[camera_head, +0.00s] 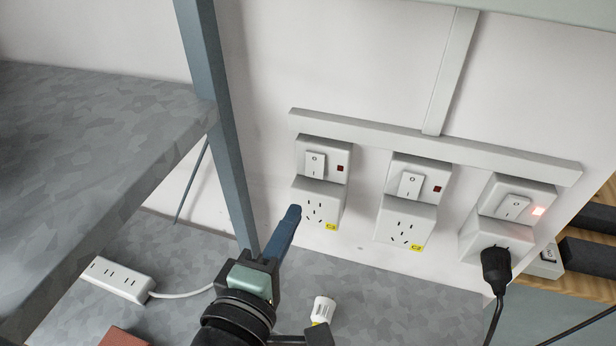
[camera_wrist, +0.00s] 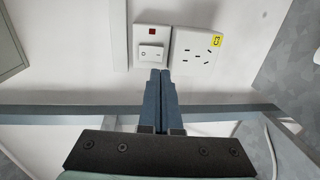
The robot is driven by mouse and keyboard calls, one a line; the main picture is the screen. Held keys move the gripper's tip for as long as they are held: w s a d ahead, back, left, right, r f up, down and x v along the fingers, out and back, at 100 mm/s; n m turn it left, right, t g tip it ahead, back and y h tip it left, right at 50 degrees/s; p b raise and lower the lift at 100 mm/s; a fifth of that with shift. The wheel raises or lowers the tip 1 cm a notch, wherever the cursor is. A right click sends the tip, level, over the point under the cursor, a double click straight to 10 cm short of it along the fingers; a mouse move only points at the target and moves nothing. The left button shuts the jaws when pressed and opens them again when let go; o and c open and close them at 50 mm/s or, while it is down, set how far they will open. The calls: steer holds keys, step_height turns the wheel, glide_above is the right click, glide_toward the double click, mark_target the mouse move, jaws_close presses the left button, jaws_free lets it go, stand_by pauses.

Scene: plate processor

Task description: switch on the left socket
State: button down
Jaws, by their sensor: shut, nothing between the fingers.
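The left socket (camera_head: 320,184) is a white wall unit with a yellow C3 label. Its rocker switch (camera_head: 315,164) sits above the outlet holes, beside a dark red, unlit indicator (camera_head: 340,168). My gripper (camera_head: 294,212) is shut and empty, its blue fingers just to the lower left of this socket in the head view. In the wrist view the socket plate (camera_wrist: 193,62) and the rocker (camera_wrist: 151,52) are straight ahead of my closed fingertips (camera_wrist: 160,73). I cannot tell whether the fingertips touch the unit.
A middle socket (camera_head: 408,206) has an unlit indicator. The right socket (camera_head: 510,212) has a lit red indicator and a black plug (camera_head: 496,268). A blue-grey post (camera_head: 218,120) and a grey shelf (camera_head: 100,140) stand left. A power strip (camera_head: 118,279) and a white plug (camera_head: 323,309) lie below.

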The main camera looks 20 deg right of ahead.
mark_target(314, 176)
steer(key=p+x, duration=0.2)
steer(key=x, duration=0.5)
steer(key=shift+w+d+p, duration=0.2)
steer(key=shift+w+p, duration=0.1)
steer(key=shift+w+d, duration=0.1)
steer(key=shift+w, duration=0.05)
steer(key=shift+f, duration=0.1)
steer(key=shift+w+d+f+b, duration=0.1)
steer(key=shift+f+b, duration=0.2)
steer(key=shift+b, duration=0.6)
steer(key=shift+r, duration=0.3)
steer(key=shift+f, duration=0.1)
